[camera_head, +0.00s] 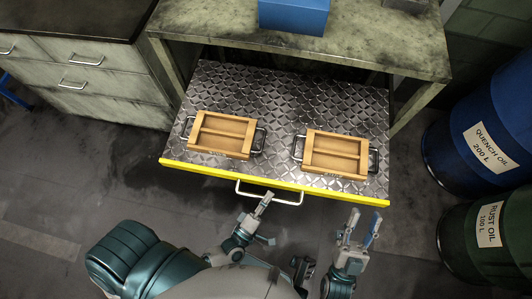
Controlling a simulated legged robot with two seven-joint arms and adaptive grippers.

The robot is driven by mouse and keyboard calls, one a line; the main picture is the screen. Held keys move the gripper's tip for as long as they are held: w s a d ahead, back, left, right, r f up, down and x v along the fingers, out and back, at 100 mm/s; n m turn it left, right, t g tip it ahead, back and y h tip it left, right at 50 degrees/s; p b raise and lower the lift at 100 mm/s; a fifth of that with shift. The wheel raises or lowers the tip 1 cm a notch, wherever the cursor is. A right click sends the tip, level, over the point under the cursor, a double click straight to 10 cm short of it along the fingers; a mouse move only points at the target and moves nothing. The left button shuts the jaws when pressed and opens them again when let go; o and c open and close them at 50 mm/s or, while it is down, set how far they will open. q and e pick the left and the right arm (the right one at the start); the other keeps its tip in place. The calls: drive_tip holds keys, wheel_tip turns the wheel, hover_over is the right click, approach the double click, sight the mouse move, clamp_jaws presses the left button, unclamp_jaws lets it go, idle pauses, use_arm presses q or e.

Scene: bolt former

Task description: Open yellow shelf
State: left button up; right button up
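The yellow shelf (230,174) is a pulled-out sliding shelf with a diamond-plate metal top and a yellow front edge, under a worn workbench. A silver handle (268,194) is on its front edge. My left gripper (266,200) is right at this handle, its fingertips overlapping it in the picture; I cannot tell whether it grips it. My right gripper (364,226) is open and empty, below and right of the handle, apart from the shelf.
Two wooden trays with metal handles, a left one (221,132) and a right one (335,153), lie on the shelf. A blue box (293,14) stands on the workbench (200,22). Blue (485,125) and green (490,238) drums stand right. Grey drawers (85,78) are left.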

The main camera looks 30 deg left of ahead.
use_arm(q)
drive_tip(key=shift+r, duration=0.15)
drive_tip(key=s+a+f, duration=0.1)
drive_tip(key=s+f, duration=0.1)
drive_tip(key=s, duration=0.9)
drive_tip(key=shift+s+a, duration=0.15)
drive_tip(key=shift+s, duration=0.15)
drive_tip(key=shift+w, duration=0.1)
